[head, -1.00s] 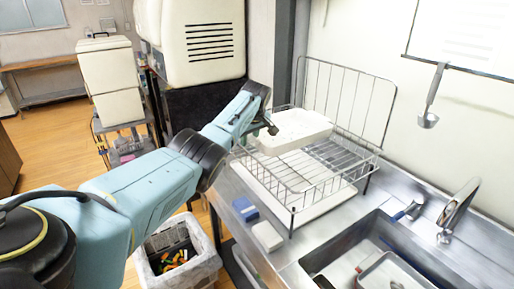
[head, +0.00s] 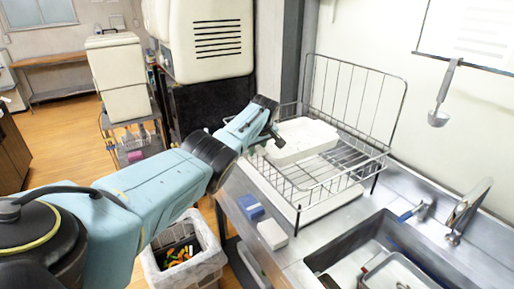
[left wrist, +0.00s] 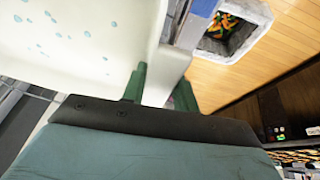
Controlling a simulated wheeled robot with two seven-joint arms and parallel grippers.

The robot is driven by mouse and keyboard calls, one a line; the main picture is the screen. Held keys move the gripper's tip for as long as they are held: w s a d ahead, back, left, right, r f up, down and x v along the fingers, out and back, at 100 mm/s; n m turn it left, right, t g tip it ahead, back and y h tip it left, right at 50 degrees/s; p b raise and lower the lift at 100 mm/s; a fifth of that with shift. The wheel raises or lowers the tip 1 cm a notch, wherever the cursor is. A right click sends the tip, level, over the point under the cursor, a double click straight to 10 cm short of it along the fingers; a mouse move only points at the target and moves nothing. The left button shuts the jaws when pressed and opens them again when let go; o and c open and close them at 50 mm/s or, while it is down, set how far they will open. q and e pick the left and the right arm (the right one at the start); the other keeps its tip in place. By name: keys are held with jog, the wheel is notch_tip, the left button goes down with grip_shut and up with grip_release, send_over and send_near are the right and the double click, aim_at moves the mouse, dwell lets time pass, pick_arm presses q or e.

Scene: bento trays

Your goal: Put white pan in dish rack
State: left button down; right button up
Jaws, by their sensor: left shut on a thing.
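The white pan (head: 301,139) is a shallow rectangular dish, held inside the left part of the wire dish rack (head: 355,146). It looks slightly tilted, and I cannot tell whether its bottom touches the rack's wires. My left gripper (head: 270,141) is shut on the pan's near left edge. In the left wrist view the pan (left wrist: 85,35) fills the upper left, with its wall between the green fingers of the gripper (left wrist: 160,88). The rack stands on the steel counter beside the sink, with a tall wire back against the wall. My right gripper is not in view.
A blue sponge (head: 250,208) and a white block (head: 272,234) lie on the counter in front of the rack. The sink (head: 350,252) is at lower right. A lined bin (head: 183,262) stands on the floor. A ladle (head: 441,100) hangs on the wall.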

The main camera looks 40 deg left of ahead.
pick_arm(q)
jog(key=c, duration=1.1)
grip_release()
jog(key=shift+r+p, duration=0.55)
jog(key=shift+r, duration=0.25)
jog(key=v, duration=1.1)
jog(key=shift+s+d+r+p, duration=0.1)
jog(key=shift+d+r+p, duration=0.1)
jog(key=shift+p, duration=0.15)
